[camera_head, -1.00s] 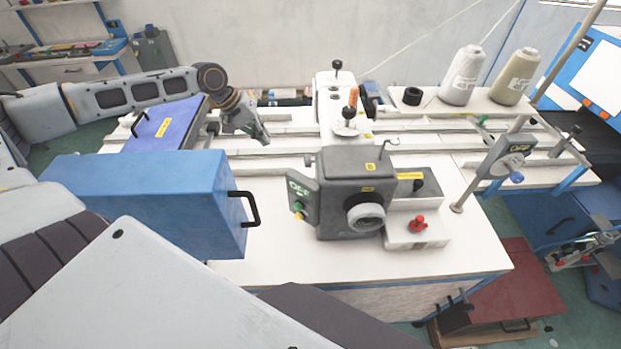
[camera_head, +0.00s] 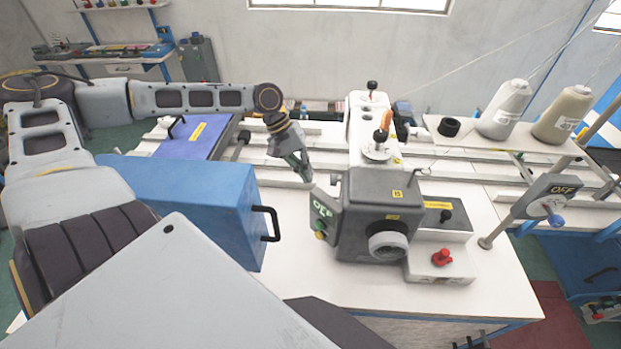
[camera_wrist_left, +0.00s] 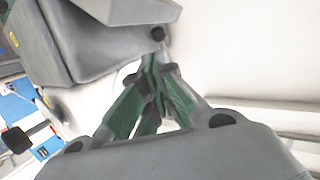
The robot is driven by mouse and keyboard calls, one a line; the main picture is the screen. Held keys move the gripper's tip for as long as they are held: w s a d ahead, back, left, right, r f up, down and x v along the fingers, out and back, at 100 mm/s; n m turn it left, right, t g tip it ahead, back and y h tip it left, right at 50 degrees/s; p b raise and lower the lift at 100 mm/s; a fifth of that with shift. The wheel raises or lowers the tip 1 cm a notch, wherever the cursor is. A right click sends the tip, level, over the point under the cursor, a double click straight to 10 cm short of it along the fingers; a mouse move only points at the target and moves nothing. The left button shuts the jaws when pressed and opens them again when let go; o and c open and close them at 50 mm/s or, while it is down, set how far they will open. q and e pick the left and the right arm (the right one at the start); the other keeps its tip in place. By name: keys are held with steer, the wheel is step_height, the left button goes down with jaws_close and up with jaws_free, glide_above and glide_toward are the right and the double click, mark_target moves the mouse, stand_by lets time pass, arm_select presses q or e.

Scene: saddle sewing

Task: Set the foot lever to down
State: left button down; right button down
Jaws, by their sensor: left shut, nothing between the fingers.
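The sewing machine has a grey head (camera_head: 375,225) in the middle of the white table and a white upright part (camera_head: 365,115) behind it. A black knob (camera_head: 372,85) tops the white part, and an orange-tipped stick (camera_head: 386,120) stands in front of it. I cannot tell which part is the foot lever. My left gripper (camera_head: 306,178) is shut and empty, pointing down to the left of the grey head, apart from it. In the left wrist view its green fingers (camera_wrist_left: 153,95) are together beside a grey machine body (camera_wrist_left: 85,50). My right gripper is out of view.
A blue box (camera_head: 195,205) with a black handle stands left of the grey head. A red knob (camera_head: 441,257) sits on a white block at right. Two thread cones (camera_head: 503,110) stand behind.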

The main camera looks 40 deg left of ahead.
arm_select(q)
steer(key=shift+f, duration=0.15)
steer(key=b+x, duration=1)
steer(key=x, duration=0.3)
steer(key=shift+d, duration=0.15)
stand_by(1.2)
steer(key=shift+f, duration=0.15)
steer(key=shift+s+f, duration=0.1)
stand_by(0.4)
steer(key=shift+s+d+f+t+y, duration=0.2)
steer(key=shift+f+t+y, duration=0.1)
steer(key=shift+f+t, duration=0.1)
stand_by(0.5)
